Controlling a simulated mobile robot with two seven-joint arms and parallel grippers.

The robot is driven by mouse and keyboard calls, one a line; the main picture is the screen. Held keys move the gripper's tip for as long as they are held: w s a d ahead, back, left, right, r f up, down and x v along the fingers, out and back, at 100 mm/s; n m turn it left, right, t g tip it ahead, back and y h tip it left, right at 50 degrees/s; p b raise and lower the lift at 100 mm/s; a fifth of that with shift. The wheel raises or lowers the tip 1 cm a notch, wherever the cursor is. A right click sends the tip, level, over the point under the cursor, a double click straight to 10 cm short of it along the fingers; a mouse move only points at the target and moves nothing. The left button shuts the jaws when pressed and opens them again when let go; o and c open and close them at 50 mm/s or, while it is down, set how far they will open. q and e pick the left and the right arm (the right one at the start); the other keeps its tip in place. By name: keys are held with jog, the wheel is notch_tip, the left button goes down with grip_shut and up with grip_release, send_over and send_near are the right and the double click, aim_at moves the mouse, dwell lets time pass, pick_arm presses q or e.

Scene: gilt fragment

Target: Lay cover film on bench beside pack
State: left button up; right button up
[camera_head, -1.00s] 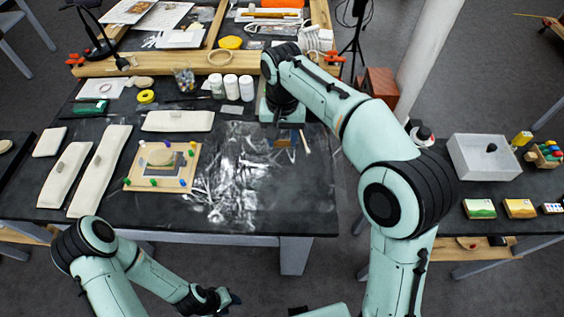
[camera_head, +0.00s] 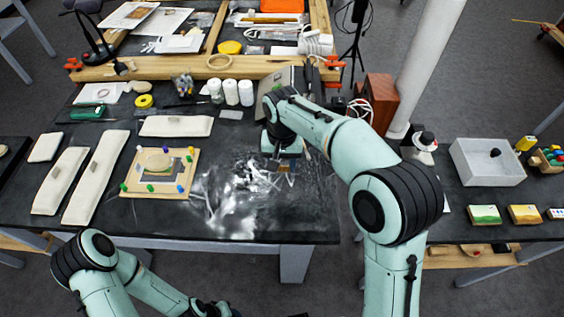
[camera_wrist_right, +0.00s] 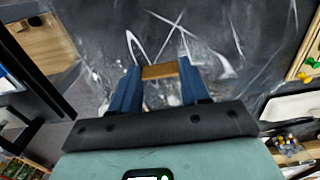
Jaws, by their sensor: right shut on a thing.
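The clear, crinkled cover film (camera_head: 232,200) spreads over the dark bench top, right of the pack, with bright glare on it. The pack (camera_head: 130,186) is a tan board with a pale round piece on it and coloured pins around its edge. My right gripper (camera_head: 285,170) is low over the film's right part. In the right wrist view its blue fingers (camera_wrist_right: 158,74) are shut on the film's tan tab (camera_wrist_right: 160,71), with film around and beyond them. Whether the film lies fully flat is unclear. My left gripper (camera_head: 212,308) is cut off at the bottom edge; its jaws are unclear.
Pale cushions (camera_head: 95,178) lie left of the pack, another (camera_head: 176,126) behind it. White jars (camera_head: 231,92) and a wooden beam (camera_head: 170,66) stand at the back. A side table holds a white tray (camera_head: 465,172). Bare bench shows at the right front (camera_head: 318,215).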

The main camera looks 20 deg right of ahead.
aim_at(282, 172)
jog(key=shift+f, duration=0.6)
jog(key=o, duration=1.3)
pick_arm(q)
jog(key=shift+s+f, duration=0.15)
jog(key=shift+f, duration=0.1)
pick_arm(e)
jog(key=shift+r, duration=0.15)
pick_arm(q)
jog(key=w+r+p, duration=0.2)
jog(key=r, duration=0.1)
jog(key=shift+w+r, duration=0.25)
jog(key=shift+w, duration=0.15)
pick_arm(e)
notch_tip(282, 172, up, 13)
